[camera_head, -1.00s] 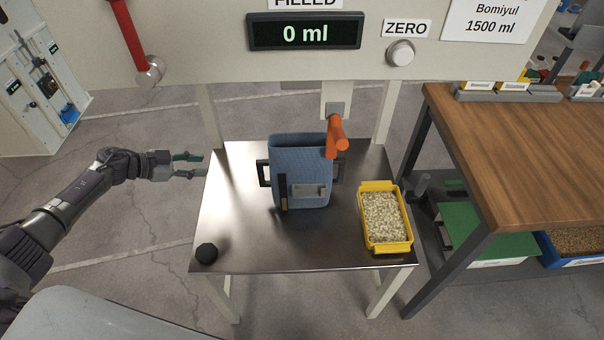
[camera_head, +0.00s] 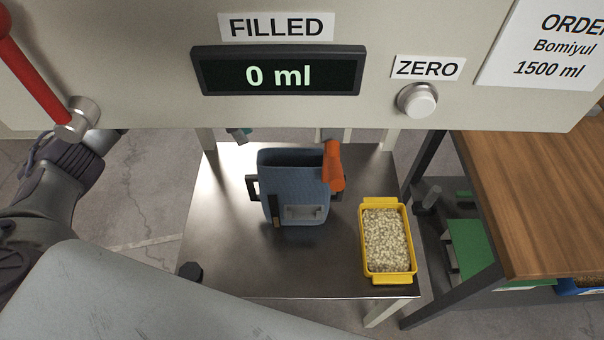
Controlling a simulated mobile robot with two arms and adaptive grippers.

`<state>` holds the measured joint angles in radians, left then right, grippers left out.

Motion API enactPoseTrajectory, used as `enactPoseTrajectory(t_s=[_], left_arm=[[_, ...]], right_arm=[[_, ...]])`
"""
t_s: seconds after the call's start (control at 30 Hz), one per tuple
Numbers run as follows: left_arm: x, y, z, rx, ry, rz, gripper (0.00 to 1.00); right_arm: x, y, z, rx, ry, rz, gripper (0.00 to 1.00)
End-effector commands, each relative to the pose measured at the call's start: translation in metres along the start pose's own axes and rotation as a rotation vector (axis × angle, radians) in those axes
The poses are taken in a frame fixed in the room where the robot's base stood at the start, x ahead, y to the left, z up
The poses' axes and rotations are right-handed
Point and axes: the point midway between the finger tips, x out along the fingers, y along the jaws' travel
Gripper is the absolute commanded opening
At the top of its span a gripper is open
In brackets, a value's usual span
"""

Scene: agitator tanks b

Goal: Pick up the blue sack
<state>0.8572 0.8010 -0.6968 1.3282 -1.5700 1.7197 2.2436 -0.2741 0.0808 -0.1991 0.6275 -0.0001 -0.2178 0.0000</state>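The blue sack (camera_head: 296,188) stands upright and open-topped on the metal table (camera_head: 215,245), with a dark handle at its left side. An orange spout handle (camera_head: 333,166) hangs in front of its upper right edge. My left arm reaches in from the left and passes behind the filling panel. Only a small part of my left gripper (camera_head: 239,135) shows below the panel's lower edge, up and left of the sack and apart from it. The panel hides the rest, so its opening cannot be seen. My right gripper is not in view.
The filling panel (camera_head: 300,110) with a 0 ml display (camera_head: 278,75) overhangs the table's back. A yellow bin of pale granules (camera_head: 387,240) stands right of the sack. A black knob (camera_head: 190,271) is at the table's front left corner. A wooden bench (camera_head: 540,200) stands at right.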

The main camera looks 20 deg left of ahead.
Motion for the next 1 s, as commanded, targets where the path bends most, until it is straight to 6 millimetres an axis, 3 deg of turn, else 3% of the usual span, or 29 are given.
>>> enactPoseTrajectory(t_s=[0.13,0.3,0.43,0.7,0.87,1.0], left_arm=[[0.007,0.009,-0.012,0.003,-0.006,0.005,0.37],[0.025,0.028,-0.038,0.005,-0.004,0.006,0.37],[0.04,0.042,-0.059,0.005,-0.003,0.005,0.37],[0.06,0.059,-0.084,0.002,-0.002,0.003,0.37],[0.066,0.06,-0.085,0.0,-0.003,0.003,0.37],[0.082,0.061,-0.085,0.0,-0.002,0.006,0.37]], right_arm=[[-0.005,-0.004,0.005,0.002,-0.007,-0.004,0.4],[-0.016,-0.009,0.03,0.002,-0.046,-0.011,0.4],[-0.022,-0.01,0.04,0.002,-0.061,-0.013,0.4],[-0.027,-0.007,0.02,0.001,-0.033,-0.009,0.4],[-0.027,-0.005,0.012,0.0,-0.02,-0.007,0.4],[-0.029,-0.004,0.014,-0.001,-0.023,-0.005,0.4]])
